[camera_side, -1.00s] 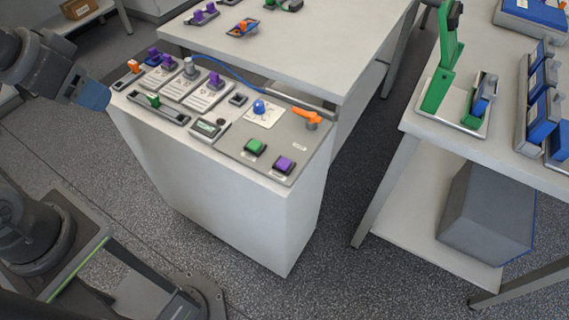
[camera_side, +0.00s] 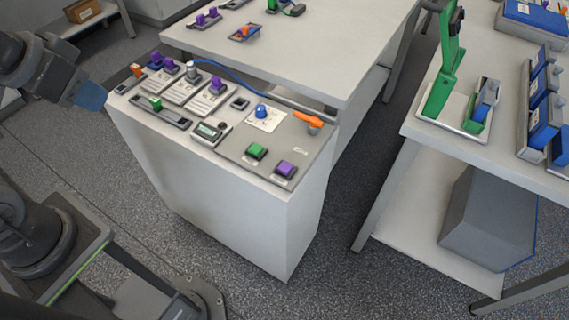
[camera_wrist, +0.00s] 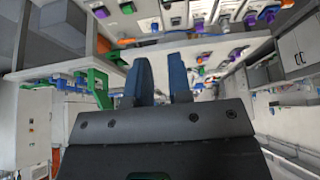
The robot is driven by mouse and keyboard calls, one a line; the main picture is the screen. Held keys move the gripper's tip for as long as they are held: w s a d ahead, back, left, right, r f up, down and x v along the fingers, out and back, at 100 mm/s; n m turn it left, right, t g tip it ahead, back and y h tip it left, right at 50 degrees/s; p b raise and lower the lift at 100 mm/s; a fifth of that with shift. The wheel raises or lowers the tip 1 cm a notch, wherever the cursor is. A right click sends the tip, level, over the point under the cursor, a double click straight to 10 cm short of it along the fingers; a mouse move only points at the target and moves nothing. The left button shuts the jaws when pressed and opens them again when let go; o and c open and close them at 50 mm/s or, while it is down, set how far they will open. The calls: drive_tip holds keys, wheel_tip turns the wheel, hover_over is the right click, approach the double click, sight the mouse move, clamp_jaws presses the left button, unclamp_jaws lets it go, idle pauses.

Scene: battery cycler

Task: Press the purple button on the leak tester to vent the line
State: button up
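The leak tester appears to be the grey panel (camera_side: 235,148) at the front right of the white console in the side view. Its purple button (camera_side: 285,169) sits near the front right corner, with a green button (camera_side: 256,151) to its left. My gripper (camera_side: 92,97) is at the left edge of the console, far from the purple button and apart from it. In the wrist view my gripper (camera_wrist: 161,75) shows two blue fingers with a gap between them and nothing held.
An orange lever (camera_side: 308,120) and a blue knob (camera_side: 262,111) stand behind the buttons. A blue cable (camera_side: 230,75) runs along the console's back. Purple-topped modules and a green slider (camera_side: 155,104) fill its left part. A table with a green lever press (camera_side: 445,75) stands right.

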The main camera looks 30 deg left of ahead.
clamp_jaws()
idle(1.2)
